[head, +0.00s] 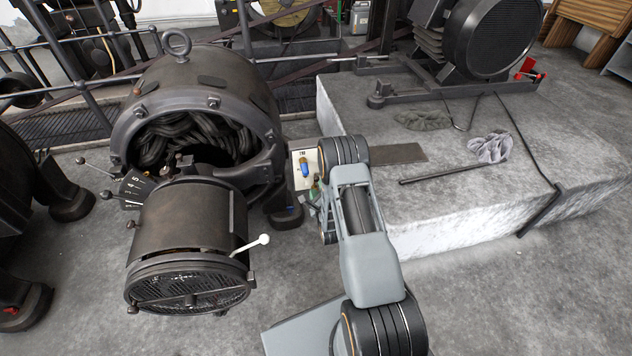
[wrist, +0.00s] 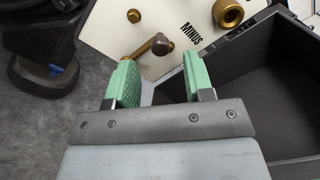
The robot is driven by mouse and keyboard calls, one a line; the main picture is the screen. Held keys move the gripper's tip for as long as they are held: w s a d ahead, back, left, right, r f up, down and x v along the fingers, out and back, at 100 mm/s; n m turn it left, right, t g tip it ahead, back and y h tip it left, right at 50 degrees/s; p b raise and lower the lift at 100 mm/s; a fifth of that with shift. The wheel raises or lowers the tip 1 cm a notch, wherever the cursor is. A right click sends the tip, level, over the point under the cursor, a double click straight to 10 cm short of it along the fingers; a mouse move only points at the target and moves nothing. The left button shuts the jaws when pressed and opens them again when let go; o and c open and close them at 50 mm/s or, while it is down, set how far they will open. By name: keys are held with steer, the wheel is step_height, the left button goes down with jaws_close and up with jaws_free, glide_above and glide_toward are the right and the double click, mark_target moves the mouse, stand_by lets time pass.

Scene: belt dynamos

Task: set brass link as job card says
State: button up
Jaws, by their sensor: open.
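In the wrist view a white board (wrist: 110,30) carries brass fittings and the printed word MINUS. A brass link (wrist: 141,51), or a lever like one, with a dark round knob (wrist: 162,44) sits on the board just beyond my fingertips. A brass stud (wrist: 133,15) is above it, and a large brass ring terminal (wrist: 228,13) is to the right. My gripper (wrist: 158,62) is open and empty, its green fingers on either side of the knob's line. In the head view my arm mostly hides it beside the white board (head: 296,173). I cannot make out a job card.
A dark open box (wrist: 270,90) lies right of my fingers in the wrist view. In the head view a large dynamo (head: 195,215) stands left, with a white-knobbed lever (head: 258,243). A stone plinth (head: 450,205) bears a rod (head: 440,173) and a rag (head: 490,148).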

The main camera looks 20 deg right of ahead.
mark_target(316, 181)
steer(key=shift+w+d+b, duration=0.25)
steer(key=shift+w+b, duration=0.05)
steer(key=shift+w, duration=1)
steer(key=shift+w+d+b, duration=0.25)
steer(key=shift+w, duration=1.05)
steer(key=shift+c, duration=0.3)
jaws_close()
